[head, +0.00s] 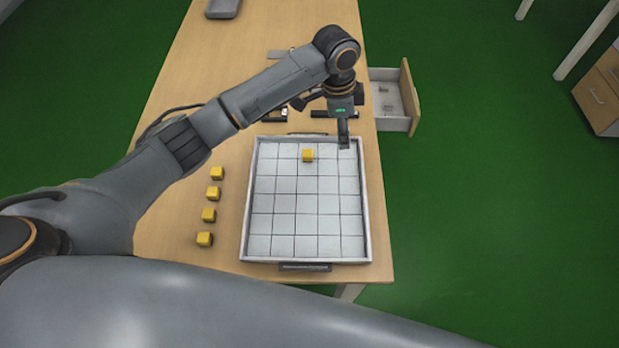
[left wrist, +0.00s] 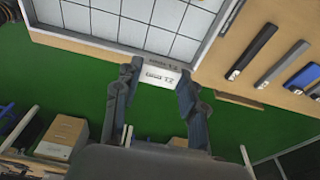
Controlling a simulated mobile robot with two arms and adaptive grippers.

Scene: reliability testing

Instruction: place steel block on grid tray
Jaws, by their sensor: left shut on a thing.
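My left gripper (head: 344,146) points down over the far right corner of the grid tray (head: 246,205). In the left wrist view, its two fingers (left wrist: 158,82) are shut on a pale steel block (left wrist: 158,76) with dark print on it. The block is mostly hidden by the fingers in the head view, and I cannot tell whether it touches the tray. The tray is white with square cells and also shows in the left wrist view (left wrist: 85,45). A yellow block (head: 308,155) sits in the tray's far part. My right gripper is not in view.
Several yellow blocks (head: 209,214) stand in a row on the wooden table (head: 190,130), left of the tray. An open drawer (head: 392,105) juts out on the right. Dark bars (left wrist: 254,50) lie on the table. Most tray cells are empty.

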